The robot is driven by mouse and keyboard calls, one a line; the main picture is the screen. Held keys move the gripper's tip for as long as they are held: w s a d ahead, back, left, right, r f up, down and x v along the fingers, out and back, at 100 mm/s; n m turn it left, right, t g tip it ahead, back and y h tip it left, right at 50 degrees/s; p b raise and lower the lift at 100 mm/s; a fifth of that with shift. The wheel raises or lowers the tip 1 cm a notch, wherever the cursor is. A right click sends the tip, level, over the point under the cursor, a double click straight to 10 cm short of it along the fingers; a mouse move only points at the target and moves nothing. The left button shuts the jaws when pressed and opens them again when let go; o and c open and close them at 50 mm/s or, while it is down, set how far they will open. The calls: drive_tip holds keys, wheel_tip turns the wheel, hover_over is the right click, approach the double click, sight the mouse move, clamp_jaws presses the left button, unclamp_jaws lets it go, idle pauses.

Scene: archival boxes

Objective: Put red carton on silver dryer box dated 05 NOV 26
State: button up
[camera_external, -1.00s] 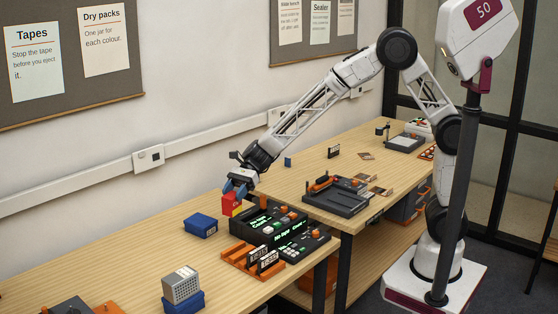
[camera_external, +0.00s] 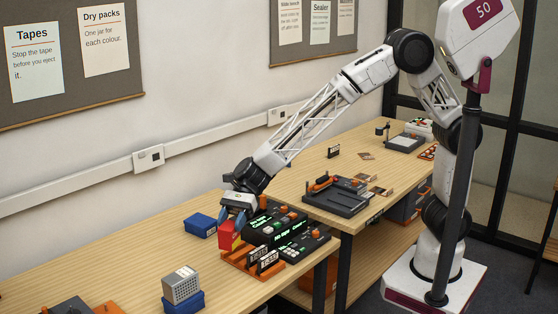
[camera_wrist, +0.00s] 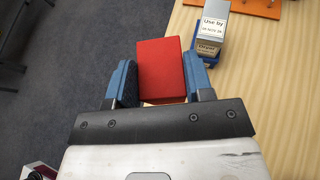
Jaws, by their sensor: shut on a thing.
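The red carton (camera_external: 228,236) is held between the fingers of my gripper (camera_external: 236,216), above the bench beside the orange rack. In the wrist view the carton (camera_wrist: 162,68) sits between the two blue fingers of my gripper (camera_wrist: 161,88). A silver box (camera_external: 181,284) sits on a blue base at the near left of the bench, apart from the carton. It shows ahead and to the right in the wrist view (camera_wrist: 213,26), with a white label reading "Use by", a NOV date and what looks like "Dryer". The day is too small to read surely.
A blue box (camera_external: 200,225) stands on the bench behind the carton. The orange rack (camera_external: 238,262) and a black console with green text (camera_external: 290,240) are to the right. Orange parts (camera_external: 105,308) lie at the near left. Bare bench surrounds the silver box.

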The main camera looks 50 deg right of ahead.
sight(233, 229)
drive_tip(key=shift+s+a+r, duration=0.15)
drive_tip(key=shift+s+a, duration=0.4)
drive_tip(key=shift+s, duration=0.25)
drive_tip(key=shift+s+a+r, duration=0.1)
drive_tip(key=shift+s+a, duration=0.45)
drive_tip(key=shift+s, duration=0.25)
drive_tip(key=w+a, duration=0.4)
drive_tip(key=a, duration=0.3)
drive_tip(key=w+a+f, duration=0.1)
drive_tip(key=w+a, duration=0.3)
drive_tip(key=a, duration=0.2)
drive_tip(key=shift+a+f, duration=0.25)
drive_tip(key=shift+a, duration=0.15)
drive_tip(key=shift+f, duration=1.75)
drive_tip(key=shift+f, duration=0.1)
drive_tip(key=o, duration=0.9)
drive_tip(key=shift+o, duration=0.2)
